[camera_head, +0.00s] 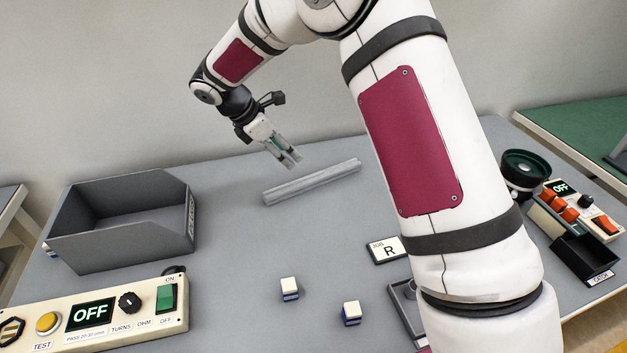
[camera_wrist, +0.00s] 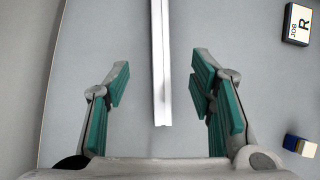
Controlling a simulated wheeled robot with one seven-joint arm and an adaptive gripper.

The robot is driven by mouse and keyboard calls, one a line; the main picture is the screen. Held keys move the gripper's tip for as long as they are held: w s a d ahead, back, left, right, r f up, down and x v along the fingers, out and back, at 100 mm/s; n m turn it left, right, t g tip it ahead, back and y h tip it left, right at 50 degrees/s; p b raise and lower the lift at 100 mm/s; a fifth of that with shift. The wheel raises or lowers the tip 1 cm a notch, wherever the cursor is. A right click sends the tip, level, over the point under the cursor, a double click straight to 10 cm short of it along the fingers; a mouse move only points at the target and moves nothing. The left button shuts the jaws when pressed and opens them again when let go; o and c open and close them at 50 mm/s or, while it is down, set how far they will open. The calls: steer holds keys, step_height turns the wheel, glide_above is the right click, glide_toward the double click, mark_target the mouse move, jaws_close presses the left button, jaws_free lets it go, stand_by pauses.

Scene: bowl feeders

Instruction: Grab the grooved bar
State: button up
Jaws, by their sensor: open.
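The grooved bar (camera_head: 312,182) is a long light-grey bar lying flat on the grey table. My gripper (camera_head: 291,160) is open above and just behind the bar's middle in the head view. In the wrist view the bar (camera_wrist: 161,70) runs from the top edge down to its near end between the open gripper's (camera_wrist: 160,88) green-padded fingers. Clear space shows on both sides of it, and the fingers hold nothing. How high the fingertips are above the bar cannot be told exactly.
A grey open bin (camera_head: 120,238) stands at the left. A control panel (camera_head: 95,315) reading OFF is at the front left. Two small white-and-blue blocks (camera_head: 289,288) and a JOB R sign (camera_head: 388,249) stand in front. A bowl feeder (camera_head: 525,170) and a second panel (camera_head: 577,208) are at the right.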

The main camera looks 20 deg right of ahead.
glide_toward(314, 177)
steer(key=x, duration=0.3)
steer(key=shift+w+f, duration=0.15)
steer(key=shift+f, duration=0.15)
steer(key=shift+p+x, duration=0.4)
steer(key=shift+x, duration=2.35)
steer(key=shift+d+r, duration=0.1)
steer(key=shift+d, duration=0.05)
jaws_close()
